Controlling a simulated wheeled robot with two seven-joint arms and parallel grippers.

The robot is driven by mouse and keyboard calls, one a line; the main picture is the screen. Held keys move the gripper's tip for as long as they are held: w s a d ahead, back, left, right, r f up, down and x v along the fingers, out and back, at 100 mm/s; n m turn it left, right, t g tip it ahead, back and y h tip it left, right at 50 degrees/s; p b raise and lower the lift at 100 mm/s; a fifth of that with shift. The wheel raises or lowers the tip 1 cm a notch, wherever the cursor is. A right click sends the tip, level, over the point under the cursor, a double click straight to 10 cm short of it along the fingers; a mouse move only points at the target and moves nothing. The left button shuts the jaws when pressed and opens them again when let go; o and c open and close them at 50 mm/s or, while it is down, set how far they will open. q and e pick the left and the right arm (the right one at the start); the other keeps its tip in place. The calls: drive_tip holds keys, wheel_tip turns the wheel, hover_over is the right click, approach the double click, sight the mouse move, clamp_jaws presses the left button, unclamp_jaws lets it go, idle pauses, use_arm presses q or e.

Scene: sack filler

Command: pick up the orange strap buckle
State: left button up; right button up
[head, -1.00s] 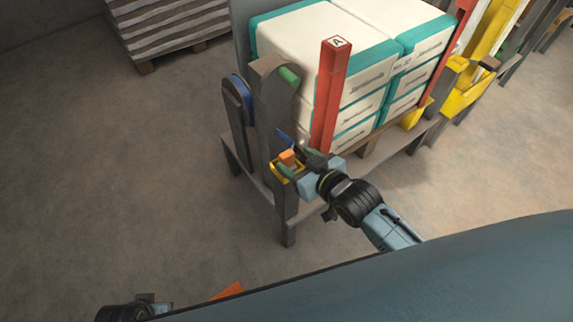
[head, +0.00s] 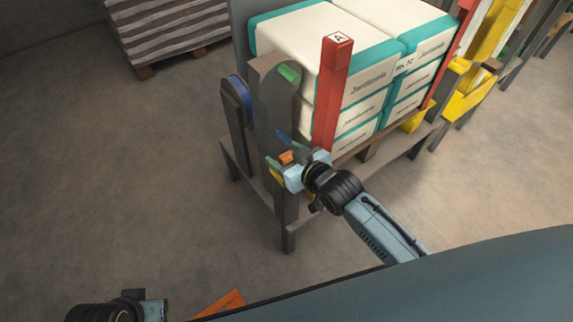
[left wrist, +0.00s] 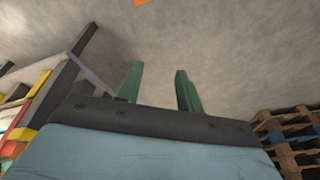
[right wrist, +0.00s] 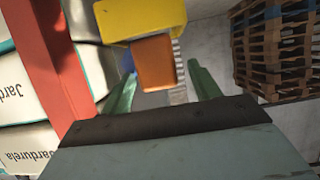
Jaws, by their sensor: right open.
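The orange strap buckle (head: 286,157) is a small orange block by the dark post at the near corner of the pallet stand. In the right wrist view the buckle (right wrist: 153,62) lies ahead, in line with the gap between my fingertips, close below a yellow bracket (right wrist: 145,20). My right gripper (right wrist: 161,70) is open, its green fingers on either side of the buckle's line; contact cannot be told. My left gripper (left wrist: 159,68) is open and empty over bare floor, far from the buckle; only its wrist shows at the lower left of the head view.
White and teal sacks (head: 375,85) are stacked behind a red post (head: 331,100) marked A, close to my right gripper. Wooden pallets (right wrist: 275,45) stand apart. Floor at left is clear.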

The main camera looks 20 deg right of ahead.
drive_tip(key=c, duration=1.1)
drive_tip(key=shift+c, duration=0.2)
drive_tip(key=shift+r, duration=0.15)
